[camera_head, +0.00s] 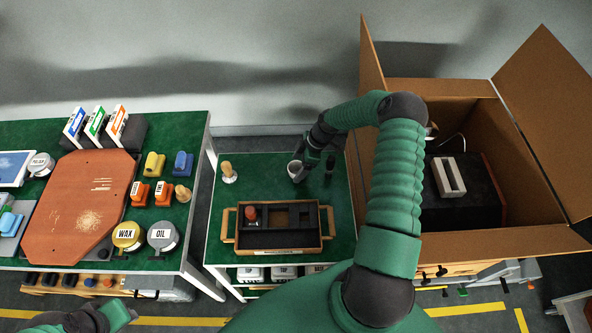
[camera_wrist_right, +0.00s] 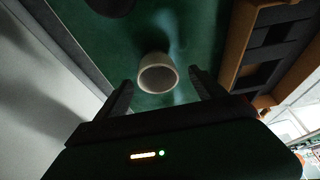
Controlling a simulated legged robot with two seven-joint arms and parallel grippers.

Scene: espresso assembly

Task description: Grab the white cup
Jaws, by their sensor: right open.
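The white cup (camera_head: 294,168) stands on the green top of the middle table, behind the wooden tray. My right gripper (camera_head: 312,166) is beside the cup, with its fingers pointing down around it. In the right wrist view the cup (camera_wrist_right: 157,74) shows between the two open fingers (camera_wrist_right: 161,84), its round mouth facing the camera. A gap shows on each side of the cup. Part of my left arm shows at the bottom left of the head view, but its fingers are not visible.
The wooden tray (camera_head: 326,238) with dark compartments stands in front of the cup. A wooden-handled tool (camera_head: 228,172) stands to the left. An open cardboard box (camera_head: 540,150) stands at the right, beside my right arm. The left table (camera_head: 185,140) holds cans and several tools.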

